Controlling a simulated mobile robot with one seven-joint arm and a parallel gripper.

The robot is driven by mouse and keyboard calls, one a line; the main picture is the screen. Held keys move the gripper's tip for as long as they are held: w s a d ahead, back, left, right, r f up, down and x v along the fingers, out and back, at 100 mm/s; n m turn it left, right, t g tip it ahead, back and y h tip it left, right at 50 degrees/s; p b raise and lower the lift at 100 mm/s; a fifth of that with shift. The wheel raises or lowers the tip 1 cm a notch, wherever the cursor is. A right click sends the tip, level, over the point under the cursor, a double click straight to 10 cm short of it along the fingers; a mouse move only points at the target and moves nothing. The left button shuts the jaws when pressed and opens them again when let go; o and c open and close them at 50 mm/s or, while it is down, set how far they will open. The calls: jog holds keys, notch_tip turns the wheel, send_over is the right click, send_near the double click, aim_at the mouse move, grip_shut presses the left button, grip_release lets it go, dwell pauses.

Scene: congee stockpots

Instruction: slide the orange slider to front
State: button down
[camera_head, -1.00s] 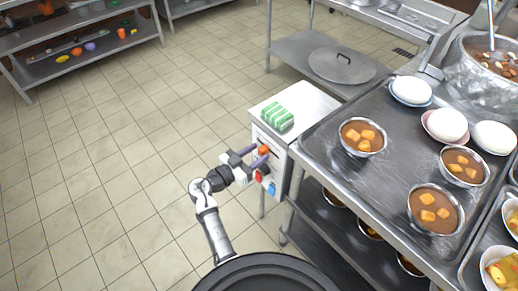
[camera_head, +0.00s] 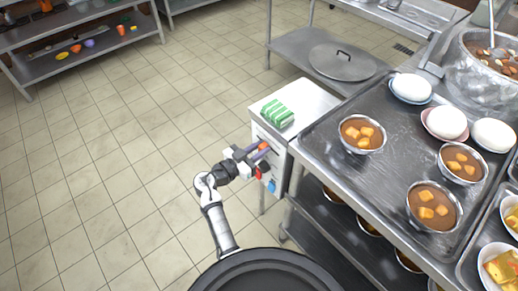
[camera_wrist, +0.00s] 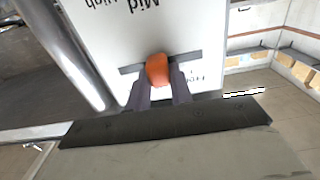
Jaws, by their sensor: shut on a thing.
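The orange slider (camera_wrist: 158,70) sits in a dark slot on the white panel of a control box (camera_wrist: 115,30). In the head view the slider (camera_head: 264,145) shows high on the box's side face. My gripper (camera_head: 259,150) reaches it from the left. In the wrist view the two dark fingers of my gripper (camera_wrist: 159,84) are shut on the slider, one on each side. Upside-down labels "Mid" and "High" show on the panel. Another label beside the slider is partly hidden by a finger.
A red part (camera_head: 262,168) and a blue part (camera_head: 271,186) sit below the slider on the same face. A green-striped block (camera_head: 278,114) lies on top of the box. A steel counter with a tray (camera_head: 395,170) of bowls stands to the right. The floor at left is clear.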

aim_at(259, 136)
jog(key=w+a+b, duration=0.3)
jog(key=b, duration=0.1)
jog(key=shift+f, duration=0.1)
jog(key=shift+a+r, duration=0.1)
jog(key=shift+r, duration=0.15)
jog(key=shift+w, duration=0.1)
jog(key=c, duration=1.2)
grip_release()
jog(key=shift+f, duration=0.1)
jog(key=shift+c, duration=0.2)
jog(key=shift+a, duration=0.1)
